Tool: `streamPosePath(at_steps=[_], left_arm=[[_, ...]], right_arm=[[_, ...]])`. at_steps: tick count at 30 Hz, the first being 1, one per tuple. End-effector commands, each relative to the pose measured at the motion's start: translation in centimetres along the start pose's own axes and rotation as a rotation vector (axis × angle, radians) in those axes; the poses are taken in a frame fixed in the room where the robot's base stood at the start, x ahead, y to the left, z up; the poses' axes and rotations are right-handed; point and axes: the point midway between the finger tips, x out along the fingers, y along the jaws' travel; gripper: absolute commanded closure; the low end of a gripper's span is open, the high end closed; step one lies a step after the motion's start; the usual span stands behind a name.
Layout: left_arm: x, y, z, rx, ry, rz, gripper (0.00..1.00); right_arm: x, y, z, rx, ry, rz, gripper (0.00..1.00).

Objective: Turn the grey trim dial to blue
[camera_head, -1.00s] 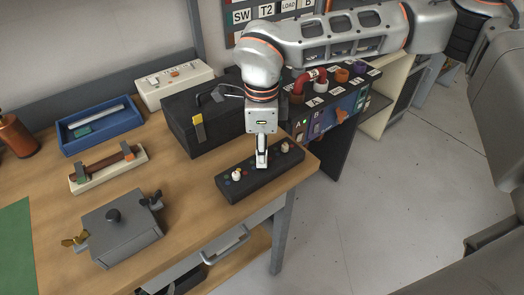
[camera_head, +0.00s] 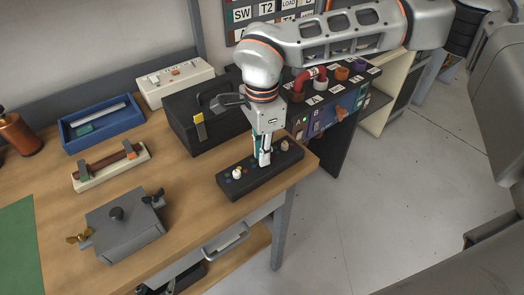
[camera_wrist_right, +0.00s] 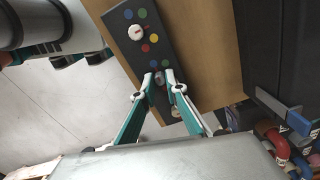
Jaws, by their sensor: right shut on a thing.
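A black dial box (camera_head: 245,184) lies near the right front corner of the wooden bench. A cream dial (camera_head: 237,174) shows at its left end and another pale dial (camera_head: 285,145) at its right end. My right gripper (camera_head: 264,163) points down over the middle of the box, its fingers shut on the grey trim dial, which they mostly hide. In the right wrist view the fingertips (camera_wrist_right: 159,77) close around the small grey dial (camera_wrist_right: 159,80). Blue, green, yellow and red dots mark the box; I cannot tell which dot the grey dial points at. My left gripper is out of view.
A black case (camera_head: 190,125) with a handle stands behind the dial box. A grey box with wing nuts (camera_head: 125,232) is at the front left. A blue tray (camera_head: 88,138) and a cream strip (camera_head: 111,175) lie farther left. The bench edge is close on the right.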

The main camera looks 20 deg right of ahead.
Motion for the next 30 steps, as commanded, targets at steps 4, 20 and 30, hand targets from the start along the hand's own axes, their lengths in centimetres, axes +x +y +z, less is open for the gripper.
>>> streamPosePath(at_steps=[4, 20, 30], left_arm=[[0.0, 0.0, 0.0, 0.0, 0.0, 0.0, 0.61], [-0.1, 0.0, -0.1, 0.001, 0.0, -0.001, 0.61], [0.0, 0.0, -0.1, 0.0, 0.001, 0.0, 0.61]], right_arm=[[-0.1, -0.1, 0.0, 0.0, -0.001, -0.002, 1.0], [-0.1, 0.0, 0.0, 0.002, 0.0, -0.001, 0.7], [-5.0, -0.1, 0.0, 0.002, -0.001, -0.005, 0.7]])
